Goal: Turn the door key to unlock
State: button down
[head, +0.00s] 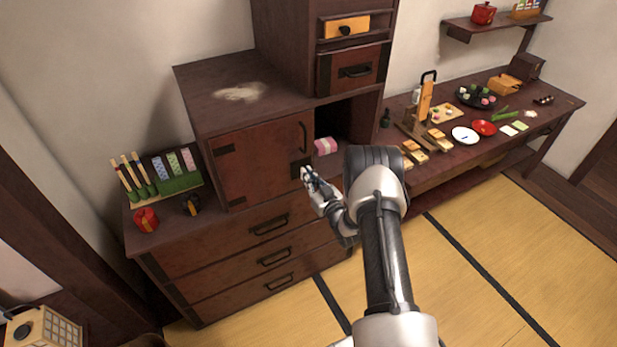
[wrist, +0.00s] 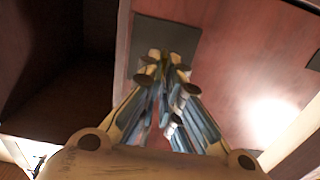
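The reddish-brown cabinet door (head: 260,165) is closed, with a dark handle (head: 303,137) near its right edge. A dark lock plate (head: 296,168) sits low on that edge, and it also shows in the wrist view (wrist: 180,38). My gripper (head: 306,174) is right in front of the plate. In the wrist view, my gripper's fingertips (wrist: 164,66) are close together over the plate. I cannot make out the key; the fingers cover the spot in front of the plate. Whether they are shut on something is unclear.
Right of the door is an open compartment with a pink-and-white bundle (head: 326,146). Drawers (head: 250,255) lie below. A red pot (head: 146,219) and skewers stand at the left. A low table (head: 465,160) with dishes stands at the right. Tatami floor (head: 470,260) is clear.

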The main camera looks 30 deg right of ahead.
jog(key=shift+d+f+m+b, duration=0.15)
jog(key=shift+m+b, duration=0.9)
jog(key=shift+m, duration=1.9)
jog(key=shift+d+f+m+b, duration=0.1)
jog(key=shift+m+b, duration=0.9)
jog(key=shift+m, duration=1.9)
jog(key=shift+d+f+m+b, duration=0.15)
jog(key=shift+m+b, duration=0.9)
jog(key=shift+m, duration=1.9)
jog(key=c, duration=1.8)
grip_release()
jog(key=shift+s, duration=0.1)
jog(key=s, duration=1.1)
jog(key=shift+s+d, duration=0.2)
jog(key=shift+s, duration=0.2)
